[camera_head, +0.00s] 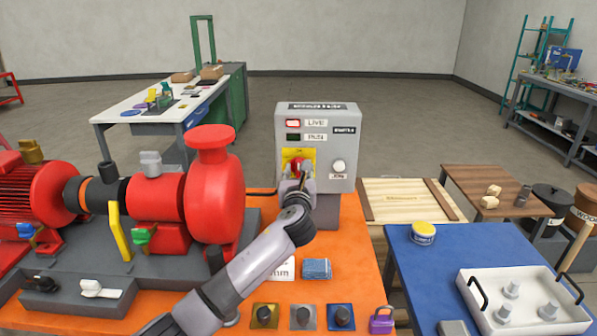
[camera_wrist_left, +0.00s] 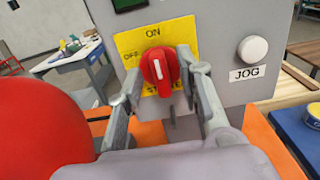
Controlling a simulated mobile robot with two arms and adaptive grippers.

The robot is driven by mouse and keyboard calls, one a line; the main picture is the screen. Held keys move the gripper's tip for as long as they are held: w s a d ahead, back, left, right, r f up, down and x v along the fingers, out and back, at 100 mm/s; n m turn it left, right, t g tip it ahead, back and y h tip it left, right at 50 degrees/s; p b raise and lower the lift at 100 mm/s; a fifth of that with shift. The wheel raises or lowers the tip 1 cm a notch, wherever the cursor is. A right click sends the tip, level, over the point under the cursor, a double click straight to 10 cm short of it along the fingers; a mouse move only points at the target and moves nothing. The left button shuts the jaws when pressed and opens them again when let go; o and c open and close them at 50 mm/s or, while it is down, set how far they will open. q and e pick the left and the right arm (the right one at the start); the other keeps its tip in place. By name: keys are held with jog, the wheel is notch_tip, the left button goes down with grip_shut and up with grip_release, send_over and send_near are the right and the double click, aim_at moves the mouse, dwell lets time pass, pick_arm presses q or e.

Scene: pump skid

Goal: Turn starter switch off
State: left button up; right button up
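The starter box (camera_head: 317,125) is a grey upright panel with a red-lit LIVE lamp. Its starter switch is a red rotary knob on a yellow plate, partly hidden in the head view and clear in the left wrist view (camera_wrist_left: 160,68). ON is printed above the knob and OFF at its left. The knob's white mark points roughly up, toward ON. My left gripper (camera_head: 298,172) is at the knob; in the left wrist view its fingers (camera_wrist_left: 162,72) stand apart on either side of the knob, very close to it. Firm contact cannot be seen. My right gripper is not in view.
A white JOG button (camera_wrist_left: 253,50) is right of the knob. The red pump (camera_head: 212,190) stands close at the left on the orange bench (camera_head: 355,262). Several coloured plates with knobs and a purple padlock (camera_head: 381,320) lie in front. A blue table (camera_head: 405,262) stands at the right.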

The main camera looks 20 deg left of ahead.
pick_arm(q)
jog(key=shift+c, duration=0.3)
grip_shut()
dwell(0.3)
